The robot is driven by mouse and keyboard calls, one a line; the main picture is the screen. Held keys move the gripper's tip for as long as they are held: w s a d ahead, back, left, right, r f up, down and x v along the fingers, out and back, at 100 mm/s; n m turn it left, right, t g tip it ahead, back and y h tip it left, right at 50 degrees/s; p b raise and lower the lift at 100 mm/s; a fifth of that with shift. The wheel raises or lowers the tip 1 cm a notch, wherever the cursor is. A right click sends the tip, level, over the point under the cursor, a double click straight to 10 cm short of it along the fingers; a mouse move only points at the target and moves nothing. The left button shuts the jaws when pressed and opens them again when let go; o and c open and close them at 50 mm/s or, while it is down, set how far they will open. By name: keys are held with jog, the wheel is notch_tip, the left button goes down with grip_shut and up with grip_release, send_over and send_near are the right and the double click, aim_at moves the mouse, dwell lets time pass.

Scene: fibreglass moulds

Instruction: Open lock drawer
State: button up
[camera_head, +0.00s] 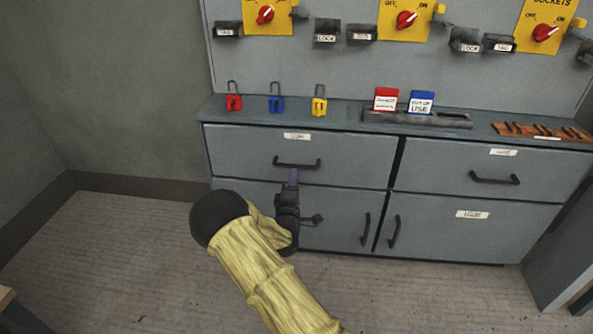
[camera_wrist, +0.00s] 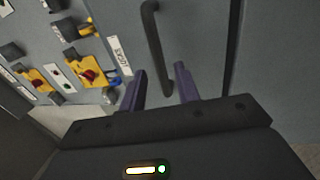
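The lock drawer (camera_head: 240,150) is the upper left drawer of the grey cabinet, with its front flush and shut. Its label (camera_wrist: 118,54) reads LOCKS in the wrist view. Its dark bar handle (camera_head: 297,164) runs level across the front. In the wrist view the handle (camera_wrist: 152,45) lies ahead of my gripper (camera_wrist: 161,86), its near end lined up with the gap between the two purple fingers.
On the counter stand a red padlock (camera_head: 234,102), a blue padlock (camera_head: 276,104), a yellow padlock (camera_head: 319,106) and a grey tray (camera_head: 380,118) with tags. A second drawer (camera_head: 440,165) is to the right, cupboard doors (camera_head: 340,215) below. Floor (camera_head: 110,250) at left is clear.

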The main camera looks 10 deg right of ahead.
aim_at(296, 166)
jog(key=shift+b+x, duration=0.8)
jog(key=shift+x, duration=2.3)
jog(key=shift+a, duration=0.1)
grip_shut()
